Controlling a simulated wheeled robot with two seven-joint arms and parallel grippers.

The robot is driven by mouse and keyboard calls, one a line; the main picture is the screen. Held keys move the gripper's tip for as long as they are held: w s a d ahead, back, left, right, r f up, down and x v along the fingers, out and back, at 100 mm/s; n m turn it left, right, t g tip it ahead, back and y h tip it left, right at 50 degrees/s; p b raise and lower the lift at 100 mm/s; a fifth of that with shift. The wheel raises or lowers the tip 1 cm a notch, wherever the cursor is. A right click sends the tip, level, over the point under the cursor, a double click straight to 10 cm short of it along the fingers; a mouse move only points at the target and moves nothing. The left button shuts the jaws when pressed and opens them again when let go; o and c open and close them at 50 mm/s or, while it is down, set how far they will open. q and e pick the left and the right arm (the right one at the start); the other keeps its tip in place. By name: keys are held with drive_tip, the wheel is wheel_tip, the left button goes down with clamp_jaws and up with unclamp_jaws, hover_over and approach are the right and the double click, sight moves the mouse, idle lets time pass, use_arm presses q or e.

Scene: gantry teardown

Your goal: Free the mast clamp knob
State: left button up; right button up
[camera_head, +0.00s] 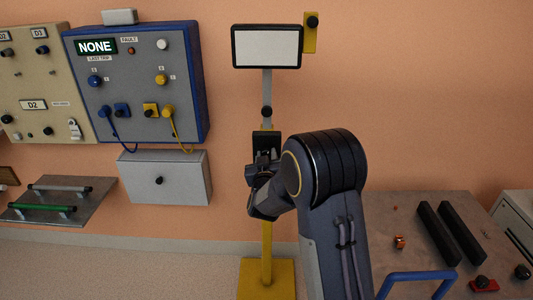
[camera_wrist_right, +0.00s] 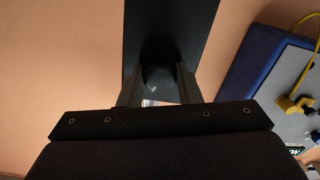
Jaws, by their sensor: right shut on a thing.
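A yellow mast (camera_head: 267,240) stands on a yellow base and carries a grey upper pole (camera_head: 266,88) with a white-faced panel (camera_head: 266,47) on top. A black clamp block (camera_head: 266,139) sits partway up the mast. My right gripper (camera_head: 262,162) is at this block, partly hidden by my own arm. In the right wrist view, my right gripper (camera_wrist_right: 159,88) has its fingers on both sides of a dark round knob (camera_wrist_right: 158,78), in front of the black clamp block (camera_wrist_right: 170,28). It is shut on the knob. My left gripper is not in view.
A blue-edged panel (camera_head: 134,68) with plugs and cables hangs left of the mast, above a grey box (camera_head: 165,176). A grey-topped table (camera_head: 400,215) with black bars and small parts stands at the right. A small black knob (camera_head: 266,112) is above the clamp.

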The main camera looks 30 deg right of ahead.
drive_tip(key=n+p, duration=0.1)
drive_tip(key=n, duration=0.3)
drive_tip(key=shift+n+p, duration=0.4)
drive_tip(key=shift+f, duration=0.1)
drive_tip(key=o, duration=1)
drive_tip(key=shift+c, duration=0.2)
drive_tip(key=v, duration=0.8)
drive_tip(key=shift+w, duration=0.1)
